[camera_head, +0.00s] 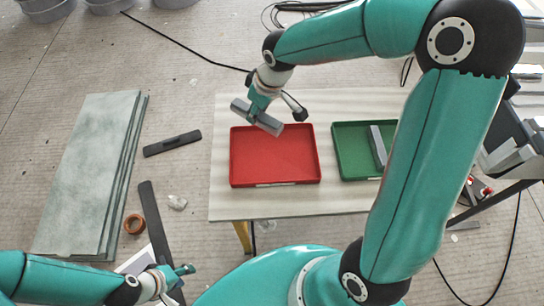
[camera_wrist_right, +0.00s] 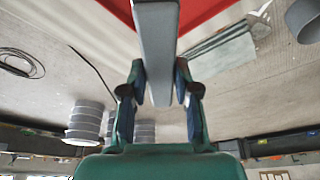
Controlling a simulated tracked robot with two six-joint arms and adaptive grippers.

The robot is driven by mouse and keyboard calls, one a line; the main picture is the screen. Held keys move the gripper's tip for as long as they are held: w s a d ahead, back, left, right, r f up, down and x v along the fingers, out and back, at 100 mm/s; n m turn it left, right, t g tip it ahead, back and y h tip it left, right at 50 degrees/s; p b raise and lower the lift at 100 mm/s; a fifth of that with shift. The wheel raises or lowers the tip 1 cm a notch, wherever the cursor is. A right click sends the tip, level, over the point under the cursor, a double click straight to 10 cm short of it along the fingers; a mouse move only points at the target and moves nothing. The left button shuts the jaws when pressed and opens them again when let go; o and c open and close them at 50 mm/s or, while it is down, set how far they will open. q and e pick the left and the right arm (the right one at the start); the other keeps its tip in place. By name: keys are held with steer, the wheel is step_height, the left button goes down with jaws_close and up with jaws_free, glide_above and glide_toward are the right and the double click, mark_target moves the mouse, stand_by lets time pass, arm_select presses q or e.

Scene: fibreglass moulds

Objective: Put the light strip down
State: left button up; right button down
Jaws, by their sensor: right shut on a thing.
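My right gripper (camera_head: 262,97) is shut on a grey bar-shaped light strip (camera_head: 268,123). It holds the strip above the back edge of the red tray (camera_head: 275,155), tilted across the view. The gap between strip and tray is hard to judge. In the right wrist view the light strip (camera_wrist_right: 157,45) sits between both fingers of the gripper (camera_wrist_right: 161,85), with a red tray surface (camera_wrist_right: 205,12) at the top. A similar grey strip (camera_head: 377,146) lies in the green tray (camera_head: 350,152). My left gripper (camera_head: 184,270) is low at the left, away from the table; its opening is unclear.
Both trays stand on a pale table (camera_head: 240,205); the red tray's inside looks empty. On the floor at left are stacked greenish sheets (camera_head: 90,170), a dark bar (camera_head: 172,143) and an orange-brown ring (camera_head: 134,223). My right arm covers the green tray's right side.

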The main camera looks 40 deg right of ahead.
mark_target(270, 155)
steer(key=s+d+r+n, duration=0.1)
steer(key=n, duration=0.1)
steer(key=s+r+n+y+b, duration=0.1)
steer(key=r+n, duration=0.1)
steer(key=s+d+r+n+g+b, duration=0.1)
steer(key=n, duration=0.1)
steer(key=shift+s+d+r+n, duration=0.1)
steer(key=shift+d+r+n, duration=0.15)
steer(key=shift+d+n, duration=0.1)
steer(key=shift+s+r+n+y, duration=0.15)
steer(key=shift+r+n+y, duration=0.1)
steer(key=shift+y, duration=0.05)
steer(key=shift+s+f, duration=0.1)
steer(key=shift+f, duration=0.05)
step_height(270, 155, down, 19)
steer(key=shift+f+b, duration=0.2)
steer(key=shift+b, duration=0.4)
steer(key=c, duration=0.8)
jaws_free()
steer(key=shift+c, duration=0.2)
steer(key=shift+r, duration=0.15)
